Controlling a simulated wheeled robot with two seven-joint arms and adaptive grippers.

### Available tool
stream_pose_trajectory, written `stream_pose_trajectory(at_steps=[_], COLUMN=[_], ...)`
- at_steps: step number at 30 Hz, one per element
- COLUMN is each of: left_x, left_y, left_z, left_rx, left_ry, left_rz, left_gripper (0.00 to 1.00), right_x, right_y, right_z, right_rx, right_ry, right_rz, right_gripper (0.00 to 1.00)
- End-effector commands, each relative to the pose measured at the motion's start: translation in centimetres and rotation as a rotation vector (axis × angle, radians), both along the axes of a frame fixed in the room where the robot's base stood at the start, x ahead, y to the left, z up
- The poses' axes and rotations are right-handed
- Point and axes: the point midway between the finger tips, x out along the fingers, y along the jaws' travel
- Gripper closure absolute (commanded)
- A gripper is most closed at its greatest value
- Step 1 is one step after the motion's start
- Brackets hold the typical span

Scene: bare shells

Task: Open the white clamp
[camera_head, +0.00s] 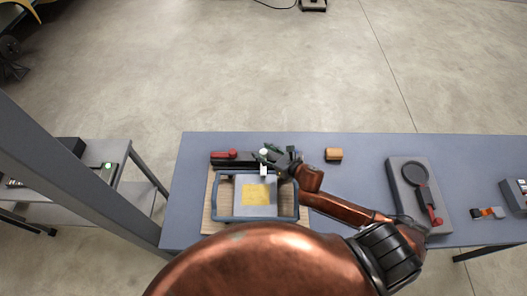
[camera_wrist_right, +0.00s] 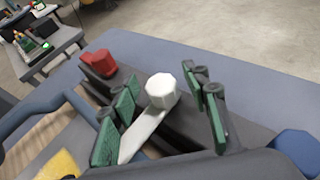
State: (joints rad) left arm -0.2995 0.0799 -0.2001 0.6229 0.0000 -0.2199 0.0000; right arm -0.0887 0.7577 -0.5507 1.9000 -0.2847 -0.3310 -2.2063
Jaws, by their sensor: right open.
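The white clamp (camera_head: 263,157) is at the far side of the blue-rimmed frame (camera_head: 223,195), at the right part of a dark bar. In the right wrist view the clamp shows as a white faceted knob (camera_wrist_right: 161,90) on a flat white lever slanting down to the left. My right gripper (camera_head: 273,158) is over it. Its green-padded fingers (camera_wrist_right: 163,100) are open, one pair on each side of the knob, with gaps visible. I cannot tell whether any finger touches the lever. My left gripper is not in view.
A red clamp (camera_head: 224,154) sits on the bar's left part; it also shows in the wrist view (camera_wrist_right: 98,63). A yellow patch (camera_head: 257,194) lies inside the frame. A tan block (camera_head: 333,154) and a grey tray (camera_head: 401,172) with a dark round tool stand to the right on the blue-grey table (camera_head: 360,180).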

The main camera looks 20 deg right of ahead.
Motion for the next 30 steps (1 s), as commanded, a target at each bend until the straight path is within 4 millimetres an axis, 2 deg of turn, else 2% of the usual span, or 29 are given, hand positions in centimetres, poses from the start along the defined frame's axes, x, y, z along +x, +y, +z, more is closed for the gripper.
stream_pose_trajectory(at_steps=[8, 27, 30], left_x=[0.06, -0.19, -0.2], left_y=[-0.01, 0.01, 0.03], left_z=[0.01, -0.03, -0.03], left_rx=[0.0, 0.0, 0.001], left_ry=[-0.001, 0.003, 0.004], left_rz=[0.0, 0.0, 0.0], left_gripper=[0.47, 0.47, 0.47], right_x=[0.13, 0.11, 0.1], right_y=[-0.05, -0.04, -0.03], right_z=[-0.12, -0.1, -0.1], right_rx=[0.0, 0.0, 0.0], right_ry=[0.001, 0.001, 0.001], right_rz=[-0.002, -0.001, -0.001], right_gripper=[0.57, 1.0, 1.0])
